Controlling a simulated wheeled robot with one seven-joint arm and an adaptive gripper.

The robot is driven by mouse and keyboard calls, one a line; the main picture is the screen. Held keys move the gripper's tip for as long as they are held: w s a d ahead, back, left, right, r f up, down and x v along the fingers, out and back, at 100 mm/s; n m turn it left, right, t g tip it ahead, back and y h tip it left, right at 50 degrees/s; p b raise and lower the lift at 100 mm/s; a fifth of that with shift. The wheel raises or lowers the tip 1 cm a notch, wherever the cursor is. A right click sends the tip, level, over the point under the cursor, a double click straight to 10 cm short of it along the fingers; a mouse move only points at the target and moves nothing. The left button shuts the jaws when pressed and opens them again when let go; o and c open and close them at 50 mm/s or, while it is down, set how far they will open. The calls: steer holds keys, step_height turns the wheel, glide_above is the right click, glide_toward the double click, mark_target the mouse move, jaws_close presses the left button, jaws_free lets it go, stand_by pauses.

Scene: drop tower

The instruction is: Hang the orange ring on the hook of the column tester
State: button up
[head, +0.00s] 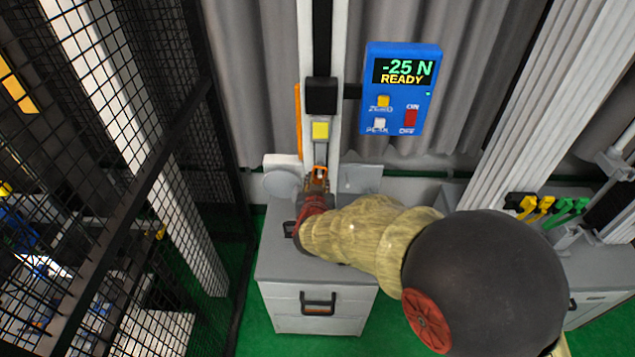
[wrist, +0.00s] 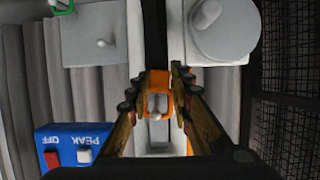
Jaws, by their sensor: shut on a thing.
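The orange ring (head: 319,172) is small and stands just under the hook area of the column tester (head: 336,75). My gripper (head: 316,187) is shut on it from below. In the wrist view the ring (wrist: 158,82) sits between my two fingertips (wrist: 157,90). A pale metal part, which looks like the hook (wrist: 157,104), shows within the ring's outline. I cannot tell whether it passes through the ring or only lies behind it. In the head view the hook (head: 320,153) hangs under a yellow block (head: 320,130) on the black carriage (head: 321,96).
A blue display box (head: 403,90) right of the column reads -25 N READY. A grey drawer cabinet (head: 318,298) stands below. A black mesh fence (head: 120,180) is close on the left. Yellow and green clips (head: 545,206) sit at the right.

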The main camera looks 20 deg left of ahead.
steer(key=o, duration=0.6)
steer(key=shift+o, duration=0.7)
steer(key=shift+s, duration=0.1)
